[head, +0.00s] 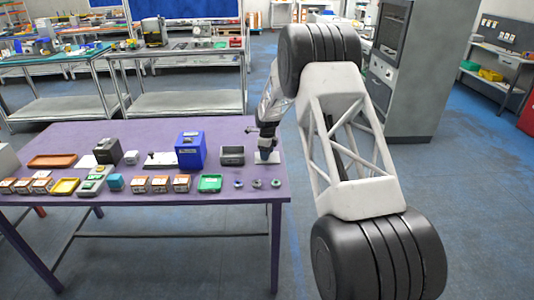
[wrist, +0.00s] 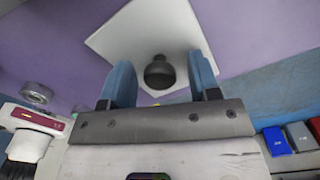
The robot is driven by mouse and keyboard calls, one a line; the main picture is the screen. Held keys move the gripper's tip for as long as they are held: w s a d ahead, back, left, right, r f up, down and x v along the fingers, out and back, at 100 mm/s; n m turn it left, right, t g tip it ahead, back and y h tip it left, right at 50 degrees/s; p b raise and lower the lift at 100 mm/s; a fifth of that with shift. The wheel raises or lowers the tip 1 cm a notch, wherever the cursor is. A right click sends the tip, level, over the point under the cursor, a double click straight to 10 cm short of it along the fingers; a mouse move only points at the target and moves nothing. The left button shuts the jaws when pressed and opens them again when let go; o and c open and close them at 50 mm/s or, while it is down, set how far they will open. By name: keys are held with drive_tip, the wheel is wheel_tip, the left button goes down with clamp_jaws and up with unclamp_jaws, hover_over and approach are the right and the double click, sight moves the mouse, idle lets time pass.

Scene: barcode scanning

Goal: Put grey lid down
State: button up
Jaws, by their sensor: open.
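A small dark grey round piece, which looks like the grey lid (wrist: 160,73), stands on a white square plate (wrist: 125,35) in the wrist view. My gripper (wrist: 160,62) is open, with one blue finger on each side of the lid and a gap to each. In the head view my gripper (head: 266,152) is low over the white plate (head: 275,158) at the right end of the purple table. The lid cannot be made out there, being hidden by my gripper or too small.
A grey open bin (head: 232,155) and a blue box (head: 190,150) stand left of the plate. Several small round parts (head: 257,184), a green tray (head: 210,183) and orange-white boxes line the front. The table's right edge (head: 288,180) is close to the plate.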

wheel_tip(320, 180, up, 12)
drive_tip(key=shift+r, duration=0.15)
idle(0.7)
idle(0.5)
drive_tip(key=s+d+r+n, duration=0.35)
drive_tip(key=s+r, duration=0.35)
drive_tip(key=s, duration=0.4)
drive_tip(key=s+d+r+n+t, duration=0.15)
drive_tip(key=s+r+n, duration=0.25)
drive_tip(key=s+r, duration=0.45)
drive_tip(key=s+d+r+n, duration=0.35)
drive_tip(key=s+r, duration=0.25)
drive_tip(key=s, duration=0.6)
drive_tip(key=s+d+f+n, duration=0.1)
drive_tip(key=s+n, duration=0.2)
drive_tip(key=s, duration=0.9)
drive_tip(key=s+d+f+n, duration=0.1)
drive_tip(key=s+n, duration=0.3)
drive_tip(key=s, duration=0.9)
drive_tip(key=s+d+f+n+t, duration=0.1)
drive_tip(key=s+d+n, duration=0.2)
drive_tip(key=s, duration=1)
drive_tip(key=shift+f+n, duration=0.2)
drive_tip(key=shift+n, duration=0.5)
